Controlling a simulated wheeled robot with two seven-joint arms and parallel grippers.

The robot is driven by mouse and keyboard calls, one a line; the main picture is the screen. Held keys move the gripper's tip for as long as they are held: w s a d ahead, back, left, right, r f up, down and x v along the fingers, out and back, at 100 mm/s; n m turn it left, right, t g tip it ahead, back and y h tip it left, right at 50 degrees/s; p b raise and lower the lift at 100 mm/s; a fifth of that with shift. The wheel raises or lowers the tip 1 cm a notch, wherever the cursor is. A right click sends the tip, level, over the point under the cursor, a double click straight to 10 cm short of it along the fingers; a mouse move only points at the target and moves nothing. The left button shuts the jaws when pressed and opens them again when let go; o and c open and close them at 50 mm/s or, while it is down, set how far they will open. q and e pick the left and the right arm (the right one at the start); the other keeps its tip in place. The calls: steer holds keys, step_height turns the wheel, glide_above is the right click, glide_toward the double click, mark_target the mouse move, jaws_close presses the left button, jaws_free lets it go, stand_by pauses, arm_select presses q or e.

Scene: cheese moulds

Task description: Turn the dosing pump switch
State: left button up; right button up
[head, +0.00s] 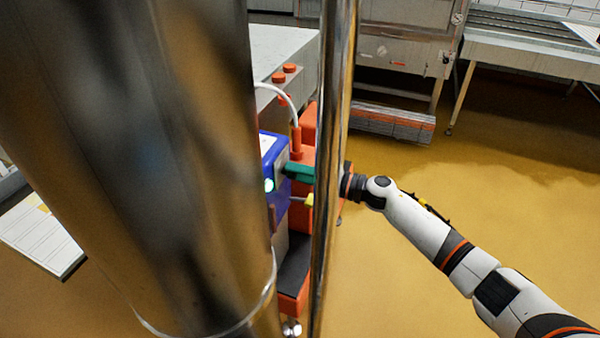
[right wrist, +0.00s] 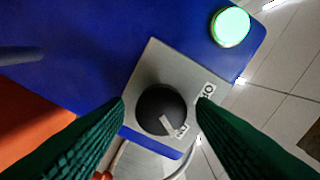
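The dosing pump (head: 270,146) is a blue box, partly hidden by a metal column in the head view. In the right wrist view, its blue housing (right wrist: 100,50) carries a round black switch knob (right wrist: 158,103) on a grey plate (right wrist: 150,72). The knob's white pointer mark is toward the lower right, by one of two printed labels, hard to read. My right gripper (head: 289,172) is at the pump's switch side; its green fingers (right wrist: 161,100) stand open on both sides of the knob, with a visible gap to each. My left gripper is out of view.
A green lamp (right wrist: 230,27) is lit on the pump. An orange stand (head: 302,222) bears the pump. A large metal cylinder (head: 190,160) and a thin upright pipe (head: 334,130) block much of the head view. Open floor (head: 480,200) lies to the right.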

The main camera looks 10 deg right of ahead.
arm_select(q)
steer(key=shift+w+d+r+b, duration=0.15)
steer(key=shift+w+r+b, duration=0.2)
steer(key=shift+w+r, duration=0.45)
arm_select(e)
steer(key=v, duration=1.2)
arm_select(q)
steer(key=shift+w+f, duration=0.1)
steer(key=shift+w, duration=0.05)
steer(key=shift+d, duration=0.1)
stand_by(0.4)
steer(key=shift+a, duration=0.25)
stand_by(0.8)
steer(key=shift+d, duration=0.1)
arm_select(e)
steer(key=shift+a, duration=0.1)
stand_by(0.3)
